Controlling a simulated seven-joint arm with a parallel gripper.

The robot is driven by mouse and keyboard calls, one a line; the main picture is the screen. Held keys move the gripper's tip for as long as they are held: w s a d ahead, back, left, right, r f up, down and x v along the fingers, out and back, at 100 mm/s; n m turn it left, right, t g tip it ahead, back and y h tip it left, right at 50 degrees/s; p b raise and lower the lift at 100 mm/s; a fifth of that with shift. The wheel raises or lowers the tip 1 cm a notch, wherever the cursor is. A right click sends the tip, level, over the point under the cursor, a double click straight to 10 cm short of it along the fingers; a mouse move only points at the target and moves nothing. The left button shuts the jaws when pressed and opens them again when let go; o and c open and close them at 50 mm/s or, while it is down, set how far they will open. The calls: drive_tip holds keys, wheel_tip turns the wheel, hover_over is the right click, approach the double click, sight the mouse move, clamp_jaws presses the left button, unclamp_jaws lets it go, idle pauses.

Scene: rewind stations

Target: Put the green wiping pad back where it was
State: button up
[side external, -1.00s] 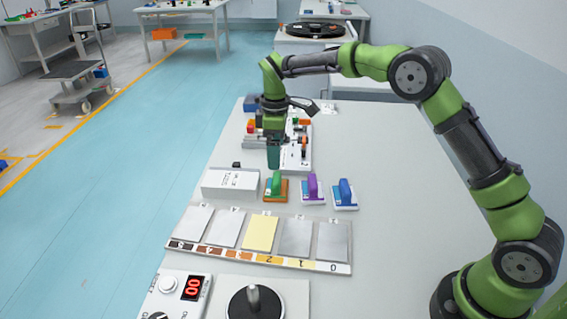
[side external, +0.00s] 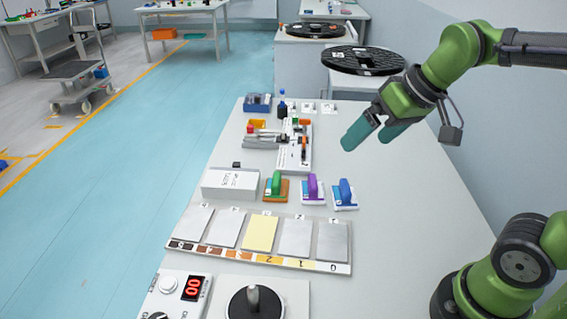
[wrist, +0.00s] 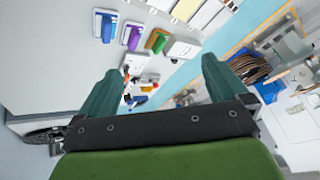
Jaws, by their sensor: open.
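The green wiping pad (side external: 275,185), a green handle on an orange base, stands on the table just right of a white box, at the left end of a row of three pads. It also shows in the wrist view (wrist: 157,40). The purple pad (side external: 312,188) and the blue pad (side external: 344,193) stand to its right. My gripper (side external: 370,136) is open and empty, raised above the right side of the table, well apart from the pads. Its two teal fingers are spread wide in the wrist view (wrist: 160,72).
A white box (side external: 230,184) stands left of the pads. In front lies a numbered strip with several flat plates (side external: 296,238), one yellow. Tools and a blue bottle (side external: 282,103) are at the back. The table's right side (side external: 420,215) is clear.

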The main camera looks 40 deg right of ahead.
drive_tip(key=s, duration=0.1)
drive_tip(key=s+f+m, duration=0.1)
drive_tip(key=s, duration=0.1)
drive_tip(key=s+f+m+t, duration=0.1)
drive_tip(key=s, duration=0.1)
drive_tip(key=shift+f, duration=0.2)
